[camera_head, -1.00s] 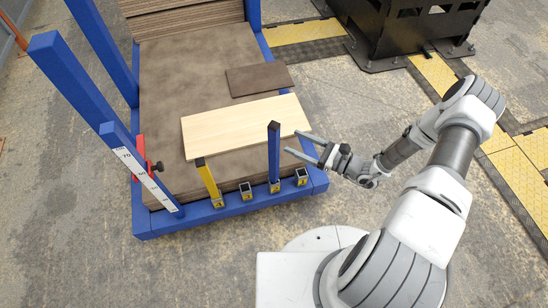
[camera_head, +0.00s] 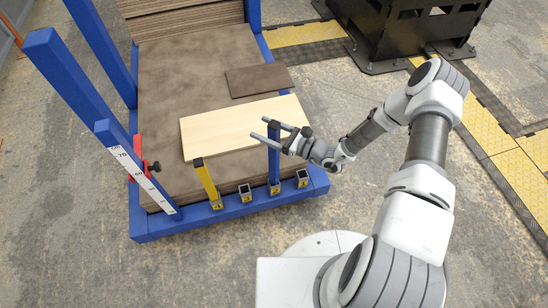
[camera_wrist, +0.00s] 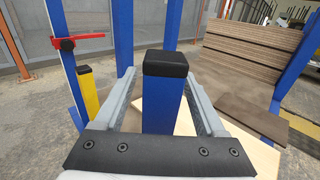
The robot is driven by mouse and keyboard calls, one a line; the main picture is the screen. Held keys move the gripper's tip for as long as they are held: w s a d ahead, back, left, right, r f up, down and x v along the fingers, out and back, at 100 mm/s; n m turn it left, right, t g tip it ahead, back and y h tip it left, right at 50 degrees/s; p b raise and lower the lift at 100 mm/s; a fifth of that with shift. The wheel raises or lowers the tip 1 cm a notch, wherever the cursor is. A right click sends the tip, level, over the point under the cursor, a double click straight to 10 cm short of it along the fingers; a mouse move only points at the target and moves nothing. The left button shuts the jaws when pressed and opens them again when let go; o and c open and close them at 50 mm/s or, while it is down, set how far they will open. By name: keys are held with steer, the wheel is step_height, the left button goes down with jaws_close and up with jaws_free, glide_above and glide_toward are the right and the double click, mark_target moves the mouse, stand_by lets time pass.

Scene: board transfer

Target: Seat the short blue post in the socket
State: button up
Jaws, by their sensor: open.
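The short blue post (camera_head: 274,164) with a black cap stands upright at a yellow-marked socket (camera_head: 275,189) on the front beam. My gripper (camera_head: 261,129) is open, with its fingers on either side of the post's upper part. In the wrist view, the blue post (camera_wrist: 162,104) stands between the two grey fingers, with a visible gap on the right. Contact on the left is unclear.
A yellow post (camera_head: 207,182) stands in the leftmost socket. A pale board (camera_head: 225,128) lies on brown sheets (camera_head: 180,70) behind the posts. Tall blue uprights (camera_head: 75,95) and a red clamp (camera_head: 138,158) stand at the left. The floor in front is clear.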

jaws_close()
stand_by(1.4)
